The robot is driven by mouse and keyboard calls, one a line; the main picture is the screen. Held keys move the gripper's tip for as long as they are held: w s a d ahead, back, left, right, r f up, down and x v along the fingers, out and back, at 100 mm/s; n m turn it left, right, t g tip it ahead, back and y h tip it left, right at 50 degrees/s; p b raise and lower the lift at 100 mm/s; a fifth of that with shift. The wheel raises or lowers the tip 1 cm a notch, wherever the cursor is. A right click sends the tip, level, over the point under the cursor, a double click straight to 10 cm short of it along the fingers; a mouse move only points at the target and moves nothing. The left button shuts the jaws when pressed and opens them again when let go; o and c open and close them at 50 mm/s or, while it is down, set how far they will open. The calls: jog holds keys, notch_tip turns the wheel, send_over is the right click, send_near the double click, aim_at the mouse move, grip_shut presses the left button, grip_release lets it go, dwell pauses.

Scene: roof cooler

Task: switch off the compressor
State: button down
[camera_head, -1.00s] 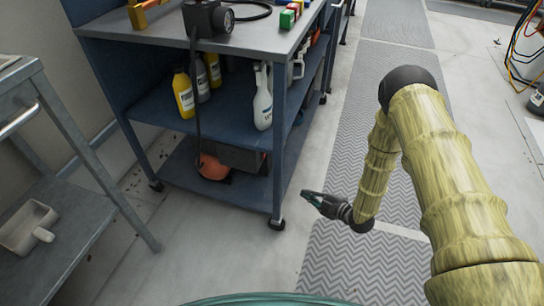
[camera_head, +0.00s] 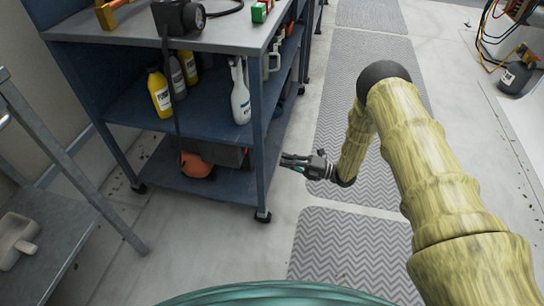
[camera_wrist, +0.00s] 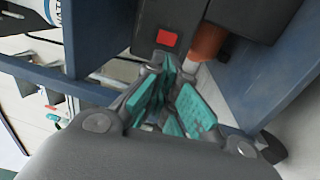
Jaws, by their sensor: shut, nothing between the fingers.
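The compressor (camera_head: 226,155) looks like a dark box with an orange rounded part at its left, on the bottom shelf of the blue workbench. In the wrist view, a red rectangular switch (camera_wrist: 167,39) sits on the dark housing, beside an orange-red cylinder (camera_wrist: 208,41). My gripper (camera_head: 284,160) is just right of the bench's front right leg, level with the lower shelf, pointing left. In the wrist view, my teal-padded fingers (camera_wrist: 177,88) are shut and empty, below the switch in the picture. I see no contact with the switch. The leg and upper shelf hide part of the compressor.
The blue workbench (camera_head: 261,160) has upright legs and shelves near my gripper. Bottles (camera_head: 240,95) stand on its middle shelf. A grey cart (camera_head: 72,225) is at the left. Patterned mats (camera_head: 345,250) and open floor lie to the right.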

jog(key=b, duration=0.4)
send_near(243, 149)
jog(key=x, duration=0.5)
jog(key=shift+w+f, duration=0.15)
jog(key=shift+f, duration=0.1)
jog(key=shift+w+a+r, duration=0.15)
jog(key=shift+a, duration=0.3)
jog(key=shift+w+a+r+h+p, duration=0.15)
jog(key=shift+a+h+p, duration=0.2)
jog(key=shift+h+p, duration=0.25)
jog(key=r+p+v, duration=0.2)
jog(key=p+v, duration=0.2)
jog(key=v, duration=1)
jog(key=shift+d, duration=0.1)
